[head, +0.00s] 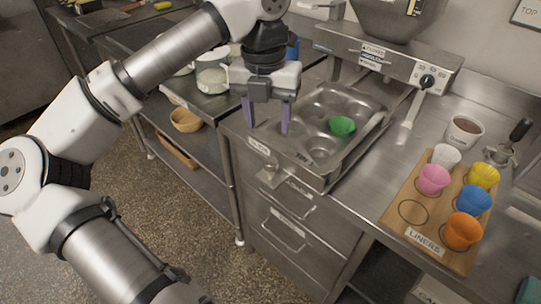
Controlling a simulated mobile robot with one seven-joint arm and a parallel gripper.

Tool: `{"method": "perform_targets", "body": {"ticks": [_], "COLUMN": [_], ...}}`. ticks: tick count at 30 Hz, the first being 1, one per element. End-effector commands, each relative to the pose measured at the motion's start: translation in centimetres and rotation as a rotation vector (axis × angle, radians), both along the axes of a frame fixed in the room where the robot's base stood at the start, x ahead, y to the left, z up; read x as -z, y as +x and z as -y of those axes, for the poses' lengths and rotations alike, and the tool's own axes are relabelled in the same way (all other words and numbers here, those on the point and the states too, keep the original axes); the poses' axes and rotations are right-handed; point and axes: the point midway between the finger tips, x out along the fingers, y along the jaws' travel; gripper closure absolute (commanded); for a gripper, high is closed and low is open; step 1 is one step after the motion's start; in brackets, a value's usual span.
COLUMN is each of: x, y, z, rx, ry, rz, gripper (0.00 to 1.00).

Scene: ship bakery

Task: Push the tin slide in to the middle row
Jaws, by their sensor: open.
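The metal muffin tin (318,152) sits on the steel counter under the mixer-like machine, with round cups in it. A label reading roughly "TIN 1" is on its front edge. A green liner (342,126) stands in one of its cups. A label that seems to read "SLIDE" (258,146) is on the counter's front edge, left of the tin label. Whether the fingers touch the tin I cannot tell.
A wooden board (412,232) marked "LINERS" holds white, pink, yellow, blue and orange liners at the right. A tub (465,132) of brown contents and a black-handled tool (520,130) stand behind it. The machine (375,52) stands behind the tin. Drawers (290,195) are below.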

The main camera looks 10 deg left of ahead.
Motion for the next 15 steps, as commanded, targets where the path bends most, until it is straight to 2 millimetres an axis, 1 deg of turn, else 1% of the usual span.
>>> {"method": "perform_targets", "body": {"ticks": [3,9,12,15], "x": [2.5,6.6,8.2,9.5], "y": [-0.1,-0.1,-0.1,-0.1], "z": [0.2,0.4,0.5,0.5], "rx": [0.003,0.002,0.004,0.002], "ry": [-0.005,-0.005,-0.005,-0.005], "rz": [-0.003,-0.002,-0.001,-0.001], "gripper": [0.5,0.5,0.5,0.5]}}
